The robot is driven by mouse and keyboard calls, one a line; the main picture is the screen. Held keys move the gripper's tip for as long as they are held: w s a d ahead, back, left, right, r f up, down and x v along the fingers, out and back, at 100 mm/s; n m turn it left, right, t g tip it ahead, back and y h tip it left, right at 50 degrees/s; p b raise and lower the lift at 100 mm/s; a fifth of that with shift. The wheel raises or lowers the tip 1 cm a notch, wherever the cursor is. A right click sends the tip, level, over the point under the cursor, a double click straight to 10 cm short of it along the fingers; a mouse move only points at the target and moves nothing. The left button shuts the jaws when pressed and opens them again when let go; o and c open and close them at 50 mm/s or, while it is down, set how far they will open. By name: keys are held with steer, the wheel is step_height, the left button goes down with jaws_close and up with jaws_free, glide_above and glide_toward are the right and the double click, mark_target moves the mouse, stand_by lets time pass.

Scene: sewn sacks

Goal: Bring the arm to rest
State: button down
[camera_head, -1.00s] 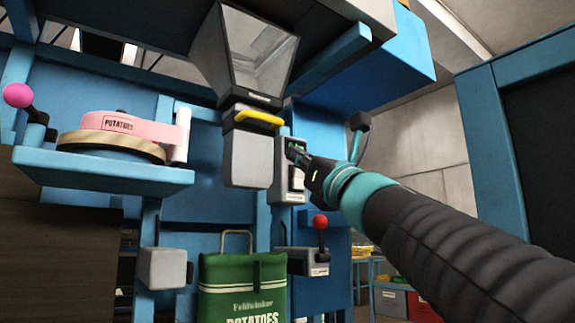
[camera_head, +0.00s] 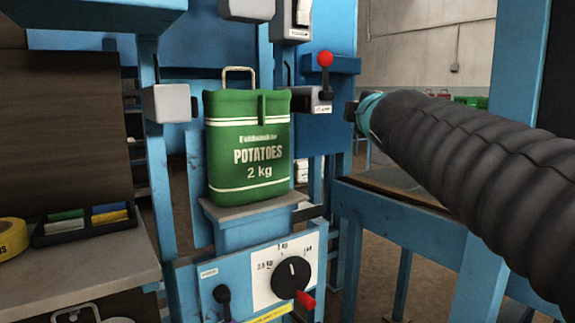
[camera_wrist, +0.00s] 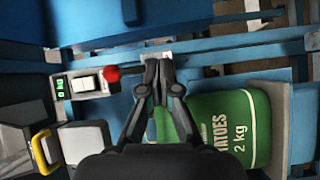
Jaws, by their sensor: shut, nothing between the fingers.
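My arm reaches in from the right in the head view, with its teal cuff near the middle right. My gripper (camera_wrist: 158,75) shows in the wrist view with its fingertips together and nothing between them. In the head view the fingers are mostly hidden behind the cuff and sleeve. A green sack (camera_head: 248,150) marked POTATOES 2 kg stands upright on a grey platform (camera_head: 255,208) of the blue machine. In the wrist view the sack (camera_wrist: 240,125) lies below and right of the fingertips, partly covered by the gripper. I cannot tell whether they touch.
A red-knobbed lever (camera_head: 325,60) stands right of the sack, near my cuff. A dial (camera_head: 290,277) is on the panel below. A side bench (camera_head: 75,262) at left holds a yellow tape roll (camera_head: 12,238). A blue frame (camera_head: 385,232) stands at right.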

steer(key=s+d+f+m+g, duration=0.1)
steer(key=s+f+m+g, duration=0.15)
steer(key=f, duration=0.45)
steer(key=s+d+f+m+g+h+p, duration=0.1)
steer(key=s+f+m+g, duration=0.1)
steer(key=s+f+m, duration=0.35)
steer(key=s+d+f+m+g, duration=0.1)
steer(key=f+m+g, duration=0.15)
steer(key=f, duration=0.55)
steer(key=s+f+m+g+p, duration=0.2)
steer(key=s+f, duration=0.5)
steer(key=s, duration=0.2)
steer(key=s+a+f+m+g+y+p, duration=0.1)
steer(key=s+f+m+g+p, duration=0.1)
steer(key=s+f, duration=0.5)
steer(key=shift+s+a+f+m+g+y, duration=0.25)
steer(key=shift+s+m+g, duration=0.55)
steer(key=shift+s, duration=0.7)
